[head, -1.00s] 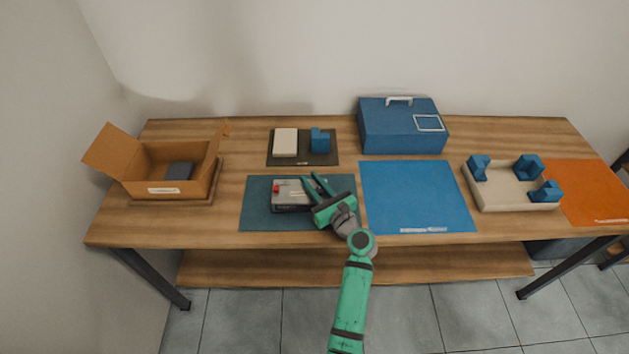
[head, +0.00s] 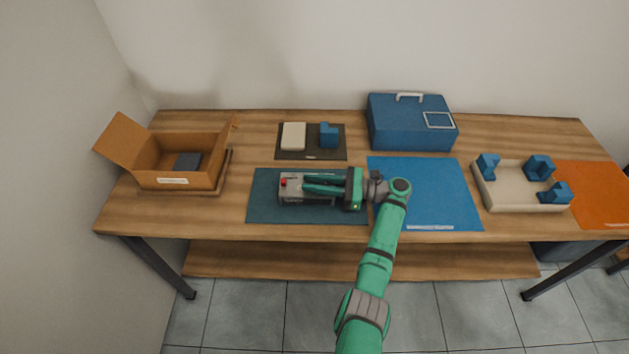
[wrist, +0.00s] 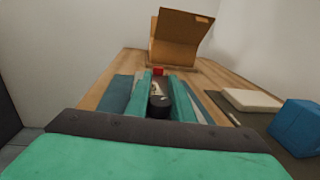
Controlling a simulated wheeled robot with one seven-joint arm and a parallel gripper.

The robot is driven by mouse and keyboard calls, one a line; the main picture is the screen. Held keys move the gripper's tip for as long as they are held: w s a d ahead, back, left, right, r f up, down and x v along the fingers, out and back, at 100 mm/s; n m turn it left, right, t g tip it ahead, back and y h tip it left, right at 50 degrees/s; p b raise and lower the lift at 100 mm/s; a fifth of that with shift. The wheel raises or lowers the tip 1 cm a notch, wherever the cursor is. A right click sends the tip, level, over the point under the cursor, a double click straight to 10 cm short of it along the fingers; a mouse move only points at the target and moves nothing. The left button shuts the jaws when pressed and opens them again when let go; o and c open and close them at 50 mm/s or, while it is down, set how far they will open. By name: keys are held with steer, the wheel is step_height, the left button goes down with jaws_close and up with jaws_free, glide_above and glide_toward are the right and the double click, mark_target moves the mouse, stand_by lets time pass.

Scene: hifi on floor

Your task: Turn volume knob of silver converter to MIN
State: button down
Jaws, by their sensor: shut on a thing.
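The silver converter (head: 292,198) lies on the dark teal mat (head: 262,208), with a red part (head: 283,182) at its left end. My gripper (head: 308,184) reaches over it from the right, its green fingers lying along its top and pointing left. In the wrist view my gripper (wrist: 159,82) has a finger on each side of a black round knob (wrist: 160,104), and is shut on it. The red part (wrist: 158,71) shows beyond the fingertips. The fingers hide the knob in the head view. I cannot read its pointer or the MIN mark.
An open cardboard box (head: 178,179) stands at the left. Behind the converter, a dark tray (head: 312,152) holds a white block and a blue block. A blue case (head: 405,124) stands at the back. A beige tray (head: 520,202) with blue blocks is at right.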

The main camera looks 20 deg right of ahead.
steer(key=shift+s+n+g+y, duration=0.15)
steer(key=shift+n+g+y, duration=0.1)
steer(key=shift+n+g, duration=0.45)
steer(key=shift+s+n+g+y, duration=0.15)
steer(key=shift+n+g+y, duration=0.2)
steer(key=shift+g, duration=0.55)
steer(key=shift+a+f+n+g, duration=0.1)
steer(key=shift+a+n+g, duration=0.05)
steer(key=shift+n+g, duration=0.15)
steer(key=c, duration=1.5)
jaws_free()
steer(key=shift+c, duration=0.2)
